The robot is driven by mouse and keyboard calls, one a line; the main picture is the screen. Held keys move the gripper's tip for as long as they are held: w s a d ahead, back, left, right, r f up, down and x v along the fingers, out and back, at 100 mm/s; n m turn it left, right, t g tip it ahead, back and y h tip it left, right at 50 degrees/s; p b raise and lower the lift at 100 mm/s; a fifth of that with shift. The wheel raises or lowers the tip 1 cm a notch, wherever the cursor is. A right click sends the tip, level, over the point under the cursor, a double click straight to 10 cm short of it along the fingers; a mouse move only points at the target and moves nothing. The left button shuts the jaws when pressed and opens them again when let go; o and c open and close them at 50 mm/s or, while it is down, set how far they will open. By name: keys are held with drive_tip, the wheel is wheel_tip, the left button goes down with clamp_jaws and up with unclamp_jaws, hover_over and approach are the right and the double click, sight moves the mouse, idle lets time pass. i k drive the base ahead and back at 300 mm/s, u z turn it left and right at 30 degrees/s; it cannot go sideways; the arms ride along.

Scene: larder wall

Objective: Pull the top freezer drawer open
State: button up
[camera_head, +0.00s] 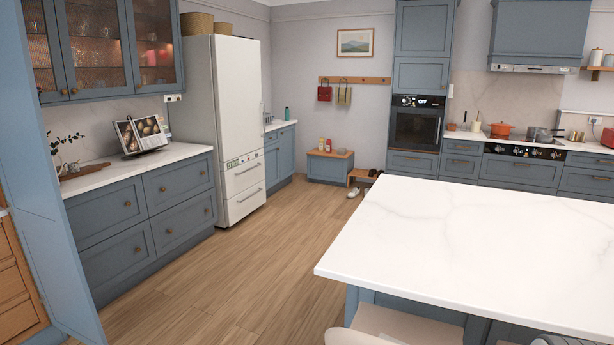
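The tall white fridge-freezer (229,110) stands against the left wall, beyond the blue base units. Its upper door is shut. Two freezer drawers sit below the door. The top freezer drawer (243,179) looks shut, flush with the front, with a horizontal bar handle (246,170) across it. The lower freezer drawer (245,204) also looks shut and has a similar handle. My gripper is not in view.
Wooden floor (262,262) is clear in front of the freezer. A white-topped island (480,240) fills the right, with pale seat-like shapes at its near edge. Blue drawers (140,225) line the left; a blue door panel (45,200) stands at the near left.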

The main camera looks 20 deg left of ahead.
sight(238, 179)
drive_tip(key=u, duration=0.15)
drive_tip(key=k, duration=0.95)
drive_tip(key=u, duration=1.1)
drive_tip(key=i, duration=2.1)
drive_tip(key=u, duration=0.2)
drive_tip(key=i, duration=2.1)
drive_tip(key=z, duration=0.25)
drive_tip(key=i, duration=2.1)
drive_tip(key=z, duration=0.5)
drive_tip(key=i, duration=1.75)
drive_tip(key=z, duration=0.5)
drive_tip(key=i, duration=1.5)
drive_tip(key=z, duration=0.25)
